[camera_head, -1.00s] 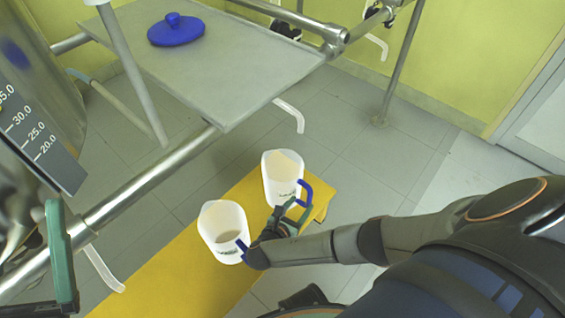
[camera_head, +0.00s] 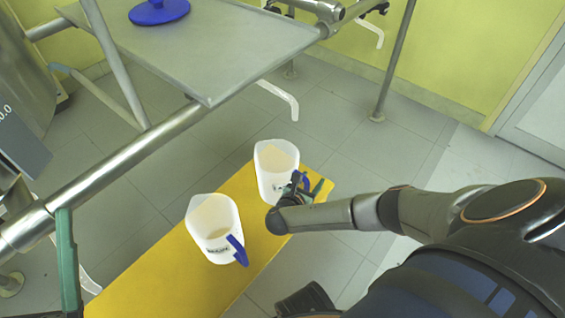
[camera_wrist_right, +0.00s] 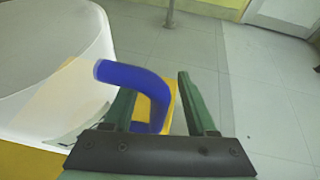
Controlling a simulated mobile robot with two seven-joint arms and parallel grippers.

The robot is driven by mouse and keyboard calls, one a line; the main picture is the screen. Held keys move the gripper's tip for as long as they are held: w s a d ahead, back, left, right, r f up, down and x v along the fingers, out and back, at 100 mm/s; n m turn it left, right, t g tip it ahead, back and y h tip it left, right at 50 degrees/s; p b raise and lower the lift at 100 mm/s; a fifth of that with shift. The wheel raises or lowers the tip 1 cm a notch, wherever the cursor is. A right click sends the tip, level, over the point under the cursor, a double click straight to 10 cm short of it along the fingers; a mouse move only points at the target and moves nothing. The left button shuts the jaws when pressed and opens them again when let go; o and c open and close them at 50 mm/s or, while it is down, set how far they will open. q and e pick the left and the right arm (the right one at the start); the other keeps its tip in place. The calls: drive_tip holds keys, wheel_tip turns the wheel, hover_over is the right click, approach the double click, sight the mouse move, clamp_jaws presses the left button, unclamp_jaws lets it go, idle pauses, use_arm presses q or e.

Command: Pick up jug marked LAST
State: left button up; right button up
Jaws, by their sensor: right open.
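Two translucent white jugs with blue handles stand upright on a yellow bench (camera_head: 190,270). The far jug (camera_head: 273,172) and the near jug (camera_head: 213,228) both have small dark labels that I cannot read. My right gripper (camera_head: 311,187) is open at the far jug's handle. In the right wrist view, the blue handle (camera_wrist_right: 137,77) passes over the left green finger, and its upright part is between the two fingers. The white jug wall (camera_wrist_right: 50,60) fills the left of that view. Part of my left gripper (camera_head: 67,262) shows at the left edge; its opening cannot be made out.
A grey metal tray table (camera_head: 200,50) with a blue lid (camera_head: 158,12) stands beyond the bench. A thick steel rail (camera_head: 110,180) runs left of the bench. A metal vessel stands at the far left. The tiled floor right of the bench is clear.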

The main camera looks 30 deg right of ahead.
clamp_jaws()
idle(0.4)
idle(1.0)
